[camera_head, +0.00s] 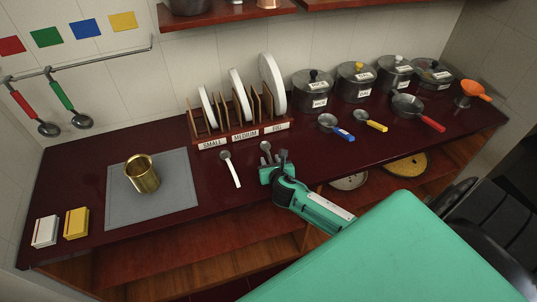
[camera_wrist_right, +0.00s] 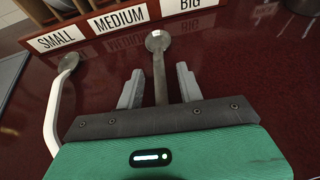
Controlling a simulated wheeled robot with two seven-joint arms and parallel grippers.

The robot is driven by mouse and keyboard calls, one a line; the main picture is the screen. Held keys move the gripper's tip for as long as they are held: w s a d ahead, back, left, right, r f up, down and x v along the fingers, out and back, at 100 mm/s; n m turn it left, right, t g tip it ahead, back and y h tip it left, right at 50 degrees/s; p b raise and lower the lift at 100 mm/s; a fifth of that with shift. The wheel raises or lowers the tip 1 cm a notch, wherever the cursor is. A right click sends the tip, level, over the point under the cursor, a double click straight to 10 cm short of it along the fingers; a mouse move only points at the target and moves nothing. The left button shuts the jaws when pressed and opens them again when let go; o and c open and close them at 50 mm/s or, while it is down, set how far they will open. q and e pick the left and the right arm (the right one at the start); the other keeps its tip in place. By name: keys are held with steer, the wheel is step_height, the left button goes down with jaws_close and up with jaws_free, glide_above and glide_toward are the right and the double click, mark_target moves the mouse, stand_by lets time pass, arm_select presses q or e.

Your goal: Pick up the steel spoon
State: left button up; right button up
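The steel spoon (camera_wrist_right: 159,68) lies on the dark red counter in front of the plate rack, its bowl pointing towards the rack. In the head view its bowl (camera_head: 265,146) shows just beyond my right gripper (camera_head: 283,157), which hides part of the handle. In the right wrist view my right gripper (camera_wrist_right: 158,90) is open, with one finger on each side of the spoon's handle and gaps on both sides. The lower end of the handle is hidden behind the gripper body. My left gripper is not in view.
A white-handled spoon (camera_head: 231,169) lies just left of the steel spoon. The plate rack (camera_head: 241,137), labelled SMALL, MEDIUM and BIG, stands behind. A brass pot (camera_head: 142,175) stands on a grey mat (camera_head: 187,187) to the left. Small pans (camera_head: 329,122) and lidded pots (camera_head: 313,90) are to the right.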

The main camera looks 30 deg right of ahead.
jaws_close()
steer(key=shift+r, duration=0.1)
stand_by(0.3)
